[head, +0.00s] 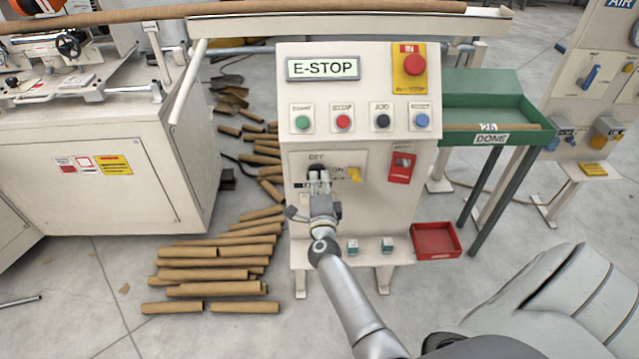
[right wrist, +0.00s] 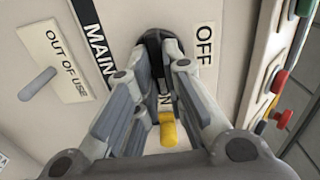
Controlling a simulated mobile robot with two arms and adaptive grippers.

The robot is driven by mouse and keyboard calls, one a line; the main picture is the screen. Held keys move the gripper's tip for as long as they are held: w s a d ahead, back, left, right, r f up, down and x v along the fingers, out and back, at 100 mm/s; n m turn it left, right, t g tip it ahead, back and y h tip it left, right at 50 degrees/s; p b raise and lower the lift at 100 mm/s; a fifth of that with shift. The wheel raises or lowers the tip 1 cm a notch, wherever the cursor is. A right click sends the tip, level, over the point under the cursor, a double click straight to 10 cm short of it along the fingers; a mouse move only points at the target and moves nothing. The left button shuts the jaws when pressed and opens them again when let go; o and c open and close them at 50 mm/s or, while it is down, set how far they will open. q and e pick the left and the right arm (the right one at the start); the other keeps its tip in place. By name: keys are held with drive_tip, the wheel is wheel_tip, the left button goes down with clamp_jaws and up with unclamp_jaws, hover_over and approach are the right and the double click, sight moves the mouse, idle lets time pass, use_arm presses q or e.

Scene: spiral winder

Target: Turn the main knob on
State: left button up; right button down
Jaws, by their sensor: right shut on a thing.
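The main knob (right wrist: 152,38) is black and sits on the front of the control cabinet (head: 290,215), near the OFF label (right wrist: 205,44). In the head view the knob (head: 316,168) shows just below the OFF label and left of the ON label. My right gripper (head: 318,177) is shut on the knob; its fingers lie on both sides of it in the right wrist view (right wrist: 160,55). The fingers hide much of the knob, so its exact pointing is hard to tell. The ON label is partly covered in the right wrist view. My left gripper is not in view.
A yellow part (head: 355,174) sticks out right of the knob. A grey lever (right wrist: 37,83) is by an OUT OF USE label. A red E-stop button (head: 414,65) and several coloured buttons are above. Cardboard tubes (head: 215,275) lie on the floor at left.

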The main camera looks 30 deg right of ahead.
drive_tip(key=shift+m, duration=0.4)
drive_tip(key=c, duration=1.5)
unclamp_jaws()
